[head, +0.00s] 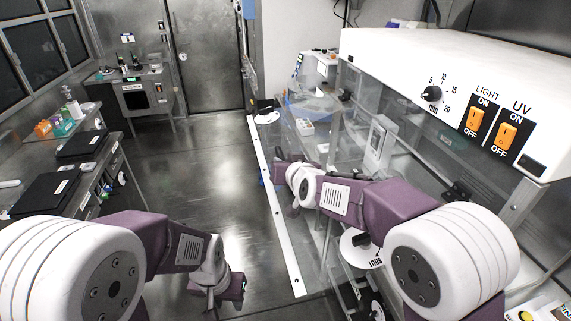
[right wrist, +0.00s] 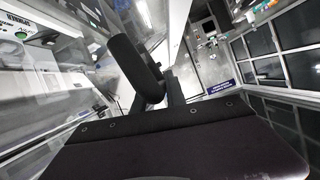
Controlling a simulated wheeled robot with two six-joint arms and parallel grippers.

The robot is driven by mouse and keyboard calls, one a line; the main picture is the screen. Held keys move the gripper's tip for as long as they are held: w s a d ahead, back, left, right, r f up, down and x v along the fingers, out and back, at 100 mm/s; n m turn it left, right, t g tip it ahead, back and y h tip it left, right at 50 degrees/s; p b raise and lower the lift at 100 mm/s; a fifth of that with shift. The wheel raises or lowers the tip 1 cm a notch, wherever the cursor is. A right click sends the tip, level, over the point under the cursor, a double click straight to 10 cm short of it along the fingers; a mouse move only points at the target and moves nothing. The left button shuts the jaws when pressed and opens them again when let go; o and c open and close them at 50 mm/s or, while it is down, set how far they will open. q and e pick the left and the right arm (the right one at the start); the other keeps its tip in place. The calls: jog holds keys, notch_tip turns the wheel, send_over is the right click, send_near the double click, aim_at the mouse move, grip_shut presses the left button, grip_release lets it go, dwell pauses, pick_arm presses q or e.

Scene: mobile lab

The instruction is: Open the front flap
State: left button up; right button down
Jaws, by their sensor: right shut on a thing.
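The front flap is a clear panel with a long white edge strip (head: 268,190) in the head view. The strip stands out to the left of the white hood (head: 400,60), over the floor side. My right gripper (head: 278,172) is at the strip, shut on the flap's edge. In the right wrist view its dark fingers (right wrist: 152,75) are close together around the pale strip (right wrist: 172,30); the exact contact is partly hidden. My left gripper (head: 230,290) hangs low at the left, apart from the flap; its finger gap does not show clearly.
The hood carries a timer knob (head: 431,93), a LIGHT switch (head: 477,121) and a UV switch (head: 507,136). A bench (head: 100,165) with black trays stands at the left. Bare metal floor (head: 190,165) lies between the bench and the flap.

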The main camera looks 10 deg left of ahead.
jog(key=shift+r, duration=0.45)
jog(key=c, duration=1.4)
grip_release()
jog(key=shift+o, duration=0.2)
jog(key=shift+a, duration=0.1)
jog(key=p+v, duration=0.1)
jog(key=v, duration=0.7)
jog(key=shift+s+r, duration=0.2)
jog(key=shift+s+d, duration=0.2)
jog(key=shift+s, duration=0.1)
